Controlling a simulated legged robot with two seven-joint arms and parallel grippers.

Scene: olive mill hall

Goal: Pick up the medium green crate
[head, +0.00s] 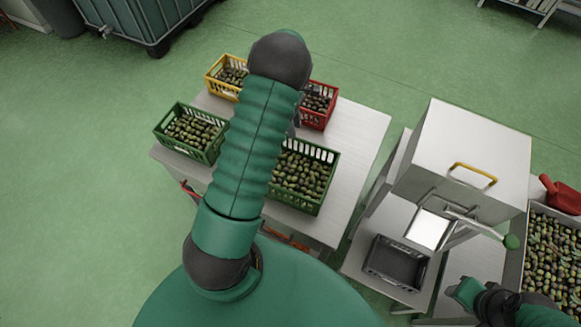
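Two green crates of olives stand on the pale table (355,130). One green crate (183,147) is at the table's left edge. The other green crate (297,203) is at the near right, its left part hidden behind my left arm. The frame does not settle which is the medium one. My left arm rises across the middle of the view, over the table. Little shows of my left gripper (295,124), mostly hidden behind the forearm near the red crate; its fingers cannot be made out. My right gripper (466,291) is at the lower right, away from the crates, its opening unclear.
A yellow crate (214,86) and a red crate (318,118), both with olives, stand at the table's back. A metal machine (465,150) with a dark tray (395,265) stands right. Floor left is clear.

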